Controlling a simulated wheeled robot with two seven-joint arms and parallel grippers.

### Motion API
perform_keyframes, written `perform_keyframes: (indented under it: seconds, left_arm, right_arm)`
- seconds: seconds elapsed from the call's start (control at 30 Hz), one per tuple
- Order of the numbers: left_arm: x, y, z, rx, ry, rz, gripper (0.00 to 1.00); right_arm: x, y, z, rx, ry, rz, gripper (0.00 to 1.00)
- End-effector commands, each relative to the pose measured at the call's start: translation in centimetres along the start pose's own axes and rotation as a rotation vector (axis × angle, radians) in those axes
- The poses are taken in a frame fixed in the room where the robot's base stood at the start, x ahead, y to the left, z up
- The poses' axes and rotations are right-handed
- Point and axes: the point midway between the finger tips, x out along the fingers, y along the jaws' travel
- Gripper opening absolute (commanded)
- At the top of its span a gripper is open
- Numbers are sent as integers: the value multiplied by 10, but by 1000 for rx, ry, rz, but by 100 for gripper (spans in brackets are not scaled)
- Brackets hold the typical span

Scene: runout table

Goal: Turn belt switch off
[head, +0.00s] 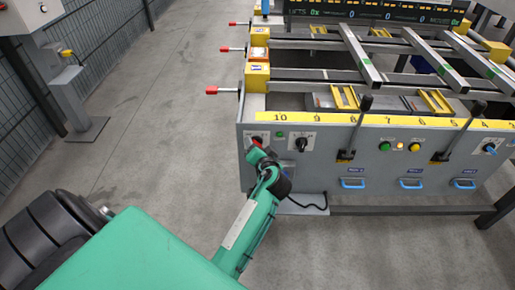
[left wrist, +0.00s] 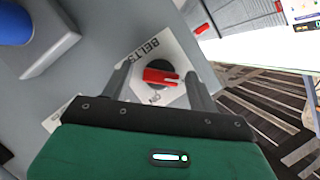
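The belt switch is a red handle (left wrist: 160,76) on a black round dial, set on a white plate (left wrist: 186,55) lettered "BELTS" with "ON" near the dial. In the head view the switch (head: 257,141) is at the left end of the grey panel, partly hidden by my gripper. My left gripper (head: 262,155) is at the panel in front of it. In the left wrist view its two grey fingers (left wrist: 157,82) are apart, one on each side of the red handle. I cannot tell whether they touch it. My right gripper is not in view.
The grey panel (head: 330,165) carries a black knob (head: 301,143), a green button (head: 385,146), a yellow button (head: 414,147) and blue handles (head: 353,184). A black lever (head: 357,127) sticks out in front. Red-tipped rods (head: 212,90) project left.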

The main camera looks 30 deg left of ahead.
Motion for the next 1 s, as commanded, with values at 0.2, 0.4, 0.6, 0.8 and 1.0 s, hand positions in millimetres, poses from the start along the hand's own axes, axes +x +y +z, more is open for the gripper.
perform_keyframes:
  seconds: [0.2,0.4,0.6,0.8,1.0]
  left_arm:
    - [-4,0,0,0,1,0,60]
    - [-35,1,0,-2,0,2,60]
    - [-64,1,0,0,0,1,60]
    - [-75,0,0,0,0,0,60]
    - [-75,0,0,0,0,0,60]
  right_arm:
    - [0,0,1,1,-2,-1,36]
    - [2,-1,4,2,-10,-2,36]
    - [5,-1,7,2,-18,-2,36]
    - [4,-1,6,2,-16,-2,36]
    - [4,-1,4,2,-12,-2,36]
